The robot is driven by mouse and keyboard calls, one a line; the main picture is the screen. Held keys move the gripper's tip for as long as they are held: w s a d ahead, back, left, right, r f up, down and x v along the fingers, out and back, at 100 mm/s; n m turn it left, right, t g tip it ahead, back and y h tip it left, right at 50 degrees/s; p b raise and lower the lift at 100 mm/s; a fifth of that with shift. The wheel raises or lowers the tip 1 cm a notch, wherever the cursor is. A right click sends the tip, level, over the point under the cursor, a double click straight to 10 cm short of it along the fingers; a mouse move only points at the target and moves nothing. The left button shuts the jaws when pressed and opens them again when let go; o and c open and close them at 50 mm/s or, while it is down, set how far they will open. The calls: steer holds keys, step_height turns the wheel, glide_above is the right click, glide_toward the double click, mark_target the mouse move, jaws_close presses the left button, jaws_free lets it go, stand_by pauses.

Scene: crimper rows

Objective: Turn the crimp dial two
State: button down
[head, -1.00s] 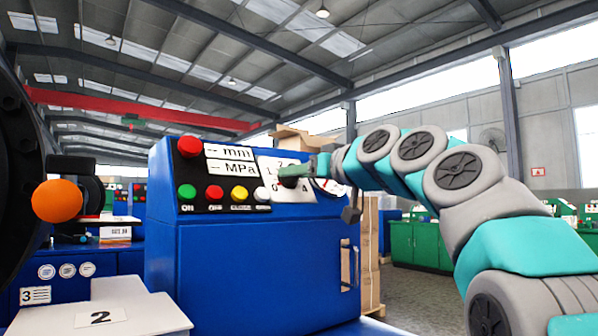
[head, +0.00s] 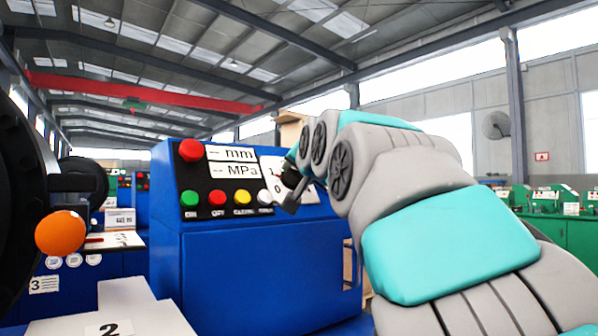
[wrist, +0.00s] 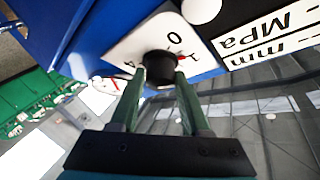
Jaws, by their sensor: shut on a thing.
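The crimp dial is a black round knob (wrist: 160,62) on a white plate (wrist: 128,46) in the wrist view. The plate bears figures, with a 0 and a red mark near the knob. My gripper (wrist: 160,76) has its two green fingers on either side of the knob, shut on it. A label with a 2 (head: 110,329) lies on the pale surface in front of the machine.
The blue machine (head: 250,270) has a red button (head: 190,150), a row of coloured buttons, and mm and MPa displays left of the dial. An orange ball (head: 60,232) on a dark round part stands at the left. Green machines (head: 560,215) stand far right.

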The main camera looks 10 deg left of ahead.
steer(key=shift+a+r+m+h, duration=0.1)
steer(key=shift+m+h, duration=0.8)
steer(key=shift+m, duration=0.8)
steer(key=shift+m+g+h, duration=0.3)
steer(key=shift+m+h, duration=0.2)
steer(key=shift+m, duration=0.4)
steer(key=shift+c, duration=1.9)
jaws_free()
steer(key=shift+s, duration=0.1)
steer(key=b+v, duration=0.1)
steer(key=v, duration=0.6)
steer(key=shift+s+r, duration=0.15)
steer(key=shift+s, duration=0.1)
